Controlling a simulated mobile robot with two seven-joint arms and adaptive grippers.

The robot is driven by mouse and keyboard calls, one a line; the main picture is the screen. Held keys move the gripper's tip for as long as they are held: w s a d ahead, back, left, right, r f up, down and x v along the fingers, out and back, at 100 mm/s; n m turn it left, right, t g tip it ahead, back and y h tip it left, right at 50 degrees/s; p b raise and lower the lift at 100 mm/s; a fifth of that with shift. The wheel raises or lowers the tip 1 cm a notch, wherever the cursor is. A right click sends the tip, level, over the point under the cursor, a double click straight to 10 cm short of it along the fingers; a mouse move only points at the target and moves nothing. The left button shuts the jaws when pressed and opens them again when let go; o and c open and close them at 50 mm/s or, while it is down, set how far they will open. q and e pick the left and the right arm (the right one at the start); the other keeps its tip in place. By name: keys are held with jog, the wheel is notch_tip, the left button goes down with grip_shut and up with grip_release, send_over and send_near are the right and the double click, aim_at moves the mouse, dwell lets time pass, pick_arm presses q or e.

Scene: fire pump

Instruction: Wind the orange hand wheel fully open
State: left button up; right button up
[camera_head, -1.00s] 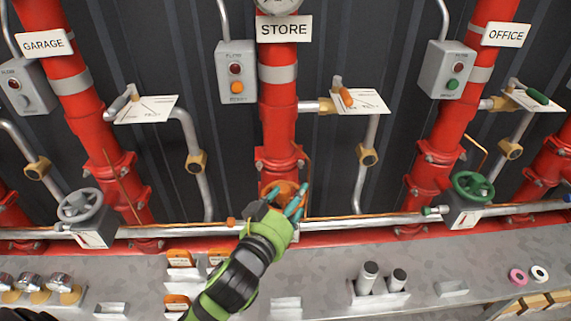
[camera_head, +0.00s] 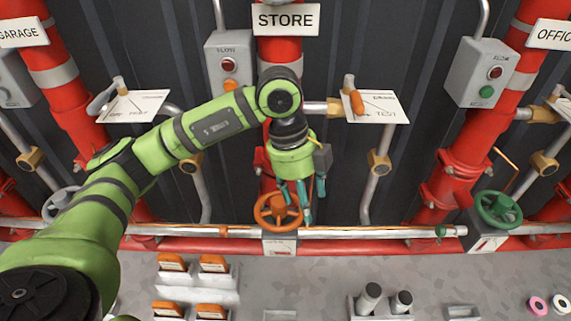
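The orange hand wheel (camera_head: 277,212) sits on its valve below the STORE riser, in the lower middle of the head view. My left gripper (camera_head: 301,205) points down at the wheel's right side. Its teal fingers are spread apart and overlap the right edge of the rim in the picture. I cannot tell whether they touch the rim. My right gripper is not in view.
A green hand wheel (camera_head: 498,208) is on the right and a grey hand wheel (camera_head: 62,203) on the left, partly behind my arm. A test lever with an orange handle (camera_head: 356,100) is right of the STORE pipe. Orange cards (camera_head: 213,263) stand on the shelf below.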

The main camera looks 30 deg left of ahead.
aim_at(279, 201)
pick_arm(q)
jog(key=a+y, duration=0.1)
jog(key=a, duration=0.1)
jog(key=w+a+r+n+y, duration=0.1)
jog(key=a, duration=0.1)
jog(key=a+n, duration=0.1)
jog(key=a, duration=0.1)
jog(key=shift+w+r+y, duration=0.2)
jog(key=shift+w+y, duration=0.05)
jog(key=shift+y, duration=0.15)
jog(key=shift+a+f, duration=0.15)
jog(key=shift+f, duration=0.15)
notch_tip(279, 201, down, 6)
jog(key=shift+r+p, duration=0.25)
jog(key=shift+p, duration=0.8)
jog(key=shift+f, duration=0.4)
grip_shut()
jog(key=n+p, duration=0.1)
jog(key=n, duration=0.3)
jog(key=shift+s+r+n, duration=0.1)
jog(key=shift+n, duration=0.3)
jog(key=n+p, duration=0.1)
jog(key=n, duration=0.1)
jog(key=shift+n, duration=0.7)
